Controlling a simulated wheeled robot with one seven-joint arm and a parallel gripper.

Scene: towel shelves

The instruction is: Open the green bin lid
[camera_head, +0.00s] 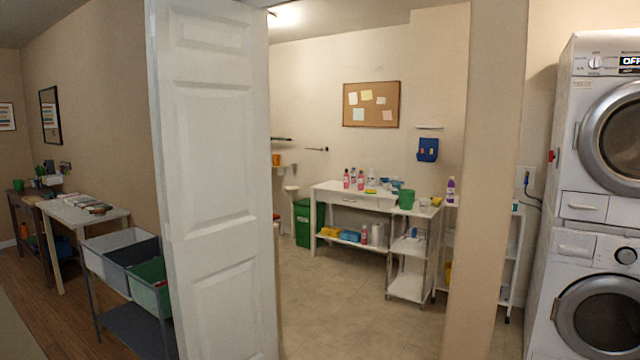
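A dark green bin (305,226) stands on the floor in the room beyond the doorway, left of a white table. Its top, at about the height of the table's lower drawer edge, looks closed, but it is too small to tell for sure. The white door's edge is a little to the left of it in the picture. My gripper is not in view.
A white panelled door (212,190) stands open at the left of the doorway, with a wall post (485,180) at the right. The tiled floor (335,295) between is clear. A white table (352,198) holds bottles. Stacked washing machines (590,245) stand right; a laundry sorter (122,255) stands left.

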